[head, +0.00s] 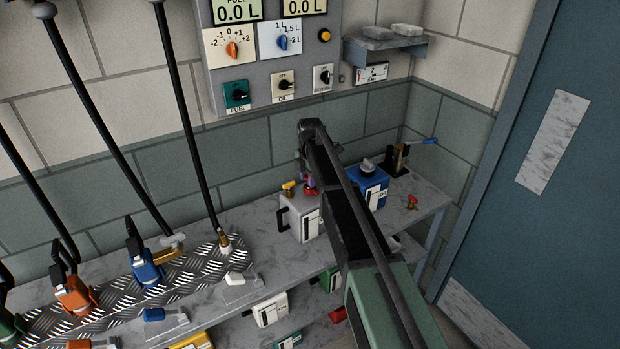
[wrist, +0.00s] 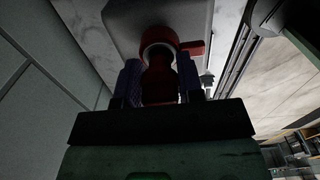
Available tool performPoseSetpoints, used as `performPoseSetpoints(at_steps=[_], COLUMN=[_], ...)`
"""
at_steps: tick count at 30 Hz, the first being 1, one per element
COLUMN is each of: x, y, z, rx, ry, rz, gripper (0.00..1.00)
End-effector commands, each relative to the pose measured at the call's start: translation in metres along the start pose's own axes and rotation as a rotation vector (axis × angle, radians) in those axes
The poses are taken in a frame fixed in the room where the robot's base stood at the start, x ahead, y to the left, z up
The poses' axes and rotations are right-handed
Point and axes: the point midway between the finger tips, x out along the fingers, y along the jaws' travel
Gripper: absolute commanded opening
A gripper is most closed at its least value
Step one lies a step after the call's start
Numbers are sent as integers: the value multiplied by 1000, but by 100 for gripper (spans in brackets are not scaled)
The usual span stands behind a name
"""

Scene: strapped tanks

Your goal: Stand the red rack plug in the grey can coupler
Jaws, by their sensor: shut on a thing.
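My gripper (wrist: 160,88) is shut on the red rack plug (wrist: 160,82), with one blue-purple finger on each side of it. My arm hides part of the can.
A brass-coloured fitting (head: 290,188) is beside the grey can's top. A blue can (head: 372,189) stands to the right, with a small red fitting (head: 412,202) farther right on the bench. Hoses and coloured nozzles (head: 147,268) are at left. A control panel (head: 270,60) hangs behind.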

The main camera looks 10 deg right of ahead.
Motion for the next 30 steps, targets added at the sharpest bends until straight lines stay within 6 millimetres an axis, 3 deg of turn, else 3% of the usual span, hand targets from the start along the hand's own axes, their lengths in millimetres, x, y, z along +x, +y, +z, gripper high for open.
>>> performPoseSetpoints(at_steps=[9, 30], x=[10, -10], y=[0, 0], z=[0, 0], rx=[0, 0], ry=[0, 0], rz=[0, -1], gripper=[12, 12])
